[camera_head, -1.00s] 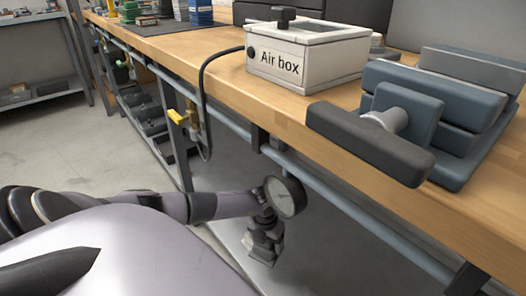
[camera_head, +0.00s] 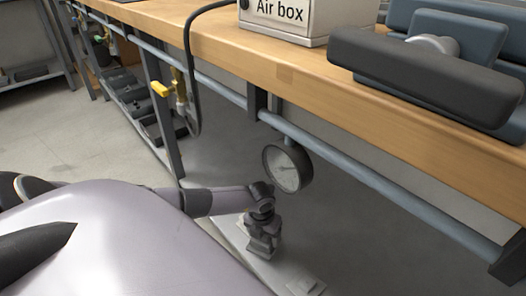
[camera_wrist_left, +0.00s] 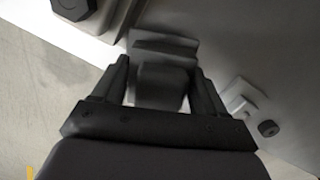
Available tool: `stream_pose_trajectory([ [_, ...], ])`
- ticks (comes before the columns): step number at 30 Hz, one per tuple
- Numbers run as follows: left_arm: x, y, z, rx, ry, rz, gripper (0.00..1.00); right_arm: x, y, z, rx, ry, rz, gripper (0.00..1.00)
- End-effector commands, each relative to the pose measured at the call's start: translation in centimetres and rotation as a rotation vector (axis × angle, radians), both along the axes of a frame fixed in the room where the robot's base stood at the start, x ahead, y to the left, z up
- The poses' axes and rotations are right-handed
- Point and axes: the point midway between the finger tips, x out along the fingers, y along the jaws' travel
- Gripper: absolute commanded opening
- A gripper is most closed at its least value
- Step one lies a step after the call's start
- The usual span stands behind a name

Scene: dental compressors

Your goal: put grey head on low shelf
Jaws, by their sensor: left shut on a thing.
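My left gripper (camera_head: 262,228) hangs below the workbench, pointing down over the low shelf (camera_head: 228,228), a pale grey surface. It is shut on the grey head (camera_head: 263,246), a small blocky grey piece. In the left wrist view the grey head (camera_wrist_left: 163,50) sits between the two dark fingers of the left gripper (camera_wrist_left: 162,82); its lower part is partly hidden by them. The pale shelf (camera_wrist_left: 225,55) lies beneath. I cannot tell whether the head touches the shelf. My right gripper is not in view.
A round gauge (camera_head: 287,168) hangs from the bench rail (camera_head: 345,172) close to my left wrist. A small grey piece (camera_head: 307,286) lies on the shelf. A yellow-handled valve (camera_head: 163,89) is further left.

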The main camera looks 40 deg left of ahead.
Motion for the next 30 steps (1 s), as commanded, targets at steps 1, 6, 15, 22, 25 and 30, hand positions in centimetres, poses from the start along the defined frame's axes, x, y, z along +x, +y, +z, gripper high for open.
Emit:
stream_pose_trajectory([
  [1, 0.1, 0.0, 0.2, -0.001, -0.003, 0.0, 0.17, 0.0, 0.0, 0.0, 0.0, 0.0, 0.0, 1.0],
  [6, 0.1, 0.0, -0.1, 0.0, -0.002, 0.0, 0.17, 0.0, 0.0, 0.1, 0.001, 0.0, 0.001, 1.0],
  [15, 0.1, 0.0, -0.9, 0.0, -0.002, 0.0, 0.17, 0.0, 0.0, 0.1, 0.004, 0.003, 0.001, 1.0],
  [22, 0.0, 0.0, -1.2, 0.001, 0.0, -0.001, 0.98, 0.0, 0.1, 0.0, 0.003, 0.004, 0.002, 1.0],
  [25, 0.0, 0.0, -1.2, 0.001, 0.0, -0.001, 0.98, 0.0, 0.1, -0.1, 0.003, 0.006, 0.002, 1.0],
  [30, 0.0, 0.1, -1.0, 0.0, -0.001, 0.0, 0.98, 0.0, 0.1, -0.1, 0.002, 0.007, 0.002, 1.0],
])
